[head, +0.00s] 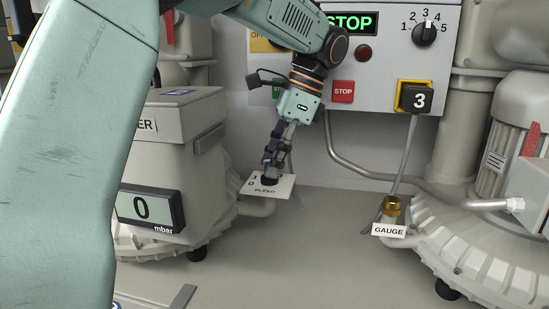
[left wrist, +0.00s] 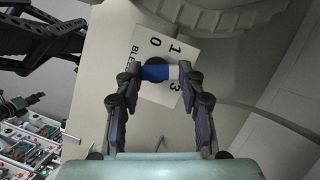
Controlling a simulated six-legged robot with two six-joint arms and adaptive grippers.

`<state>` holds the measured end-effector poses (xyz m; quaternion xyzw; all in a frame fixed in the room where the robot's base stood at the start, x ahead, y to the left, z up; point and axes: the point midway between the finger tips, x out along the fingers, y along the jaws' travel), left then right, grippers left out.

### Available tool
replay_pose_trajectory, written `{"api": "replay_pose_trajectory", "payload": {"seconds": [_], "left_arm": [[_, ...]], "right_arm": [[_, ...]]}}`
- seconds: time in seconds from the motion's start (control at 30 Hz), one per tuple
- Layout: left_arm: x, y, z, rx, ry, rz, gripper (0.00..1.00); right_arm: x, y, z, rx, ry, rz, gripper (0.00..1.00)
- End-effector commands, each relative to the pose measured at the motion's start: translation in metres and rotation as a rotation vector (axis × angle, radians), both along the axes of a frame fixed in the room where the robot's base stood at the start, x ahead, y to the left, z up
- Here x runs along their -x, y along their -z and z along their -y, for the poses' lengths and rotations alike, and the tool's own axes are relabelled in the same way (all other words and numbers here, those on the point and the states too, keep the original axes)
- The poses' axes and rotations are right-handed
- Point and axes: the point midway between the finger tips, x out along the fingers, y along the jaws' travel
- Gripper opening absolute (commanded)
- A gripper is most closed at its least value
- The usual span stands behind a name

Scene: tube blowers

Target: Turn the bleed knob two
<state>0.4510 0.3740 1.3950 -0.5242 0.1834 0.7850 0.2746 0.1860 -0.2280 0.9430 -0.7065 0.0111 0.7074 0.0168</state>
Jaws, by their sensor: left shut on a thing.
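The bleed knob (left wrist: 157,72) is a small blue and white knob on a white plate (left wrist: 184,50) marked BLEED and with numbers. My left gripper (head: 271,166) points down at the plate. In the left wrist view its two fingers (left wrist: 160,74) are shut on the knob from either side. Which number the knob points at cannot be told. My right gripper is not seen.
A display (head: 147,209) reads 0 mbar. A brass fitting (head: 391,207) labelled GAUGE stands right. The floor between is clear.

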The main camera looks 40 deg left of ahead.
Motion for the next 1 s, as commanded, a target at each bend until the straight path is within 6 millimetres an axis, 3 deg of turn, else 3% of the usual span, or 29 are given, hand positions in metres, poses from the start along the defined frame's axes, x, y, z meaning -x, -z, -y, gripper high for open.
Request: {"api": "replay_pose_trajectory", "payload": {"seconds": [0.3,0.63,1.0], "left_arm": [[0.0,-0.001,0.0,-0.002,0.002,-0.001,0.62],[-0.001,-0.003,0.0,-0.002,0.002,0.0,0.62],[-0.018,-0.055,0.014,-0.004,0.001,0.002,0.62]], "right_arm": [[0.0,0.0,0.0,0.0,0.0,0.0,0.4],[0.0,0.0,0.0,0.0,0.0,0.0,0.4],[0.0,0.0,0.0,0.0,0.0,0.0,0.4]]}}
